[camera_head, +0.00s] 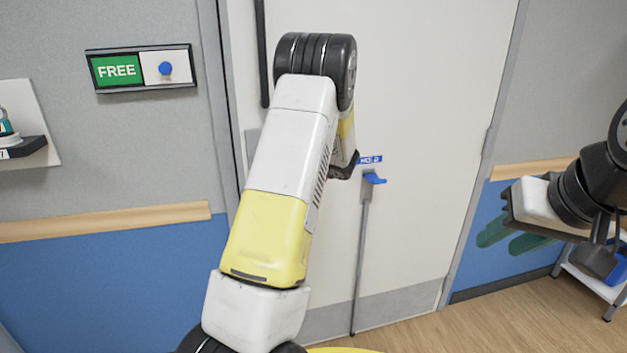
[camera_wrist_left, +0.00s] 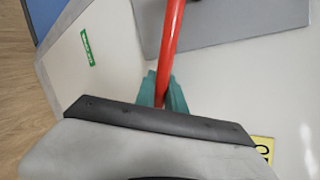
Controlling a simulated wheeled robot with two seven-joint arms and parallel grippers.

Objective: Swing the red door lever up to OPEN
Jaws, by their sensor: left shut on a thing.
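The red lever (camera_wrist_left: 171,40) shows as a red bar running from the top of the left wrist view down between the teal fingers of my left gripper (camera_wrist_left: 163,90). The fingers are closed on it, one on each side. In the head view the red lever and my left gripper are hidden behind my left arm. The pale door (camera_head: 430,100) stands behind that arm and looks closed. My right gripper (camera_head: 508,238) is at the right of the head view, its teal fingers apart and empty, away from the door.
A blue handle (camera_head: 375,179) with a grey rod below it is on the door. A FREE sign (camera_head: 116,70) is on the wall at left. A wall shelf (camera_head: 25,147) is at far left. A white cart (camera_head: 590,280) stands low at right. Wooden floor is clear before the door.

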